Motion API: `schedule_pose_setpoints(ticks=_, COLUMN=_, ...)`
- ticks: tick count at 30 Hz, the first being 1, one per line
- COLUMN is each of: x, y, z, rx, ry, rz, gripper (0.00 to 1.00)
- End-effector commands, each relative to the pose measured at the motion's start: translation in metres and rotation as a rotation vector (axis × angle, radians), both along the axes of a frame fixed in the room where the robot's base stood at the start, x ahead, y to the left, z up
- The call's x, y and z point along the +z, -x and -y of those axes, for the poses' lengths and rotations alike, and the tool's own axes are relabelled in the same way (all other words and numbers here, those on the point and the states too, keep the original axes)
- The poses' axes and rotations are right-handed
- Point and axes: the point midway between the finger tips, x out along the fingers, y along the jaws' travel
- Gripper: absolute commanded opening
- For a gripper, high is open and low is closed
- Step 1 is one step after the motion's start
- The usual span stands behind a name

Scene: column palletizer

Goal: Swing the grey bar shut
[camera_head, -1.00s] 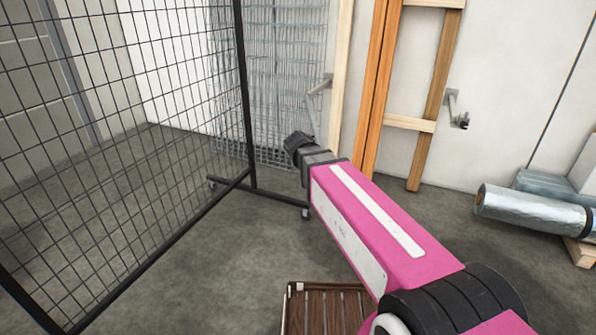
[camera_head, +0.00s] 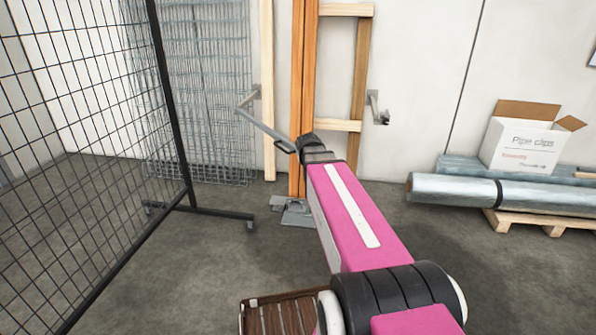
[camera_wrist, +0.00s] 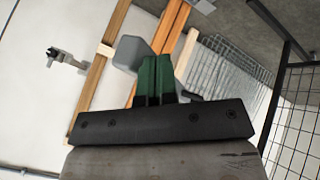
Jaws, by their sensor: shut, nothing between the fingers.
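The grey bar (camera_head: 265,127) hangs from a bracket on the wall, left of the orange timbers. It slants out and down to the right, and its free end lies close beside my wrist. My gripper (camera_wrist: 154,62) shows green fingers that are together with nothing between them. In the head view its fingers are hidden beyond my wrist. A grey flat-sided piece (camera_wrist: 128,52) sits just past the fingertips in the wrist view, perhaps the bar's end; I cannot tell whether it touches them. A metal catch (camera_head: 377,108) is on the wall right of the timbers; it also shows in the wrist view (camera_wrist: 66,60).
Orange and pale timbers (camera_head: 304,60) lean on the wall between bracket and catch. A black mesh fence (camera_head: 80,130) stands at left, with wire panels (camera_head: 205,90) behind. Foil rolls (camera_head: 450,190) and a white carton (camera_head: 520,143) are at right.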

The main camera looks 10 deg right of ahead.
Motion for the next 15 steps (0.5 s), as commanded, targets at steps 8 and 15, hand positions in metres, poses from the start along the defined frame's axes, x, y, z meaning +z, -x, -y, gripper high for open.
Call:
schedule_pose_setpoints(ticks=8, x=0.0, y=-0.031, z=0.069, rx=0.076, ry=-0.001, rz=0.0, gripper=0.0)
schedule_pose_setpoints(ticks=15, x=0.0, y=-0.059, z=0.126, rx=0.146, ry=-0.001, rz=0.001, gripper=0.0)
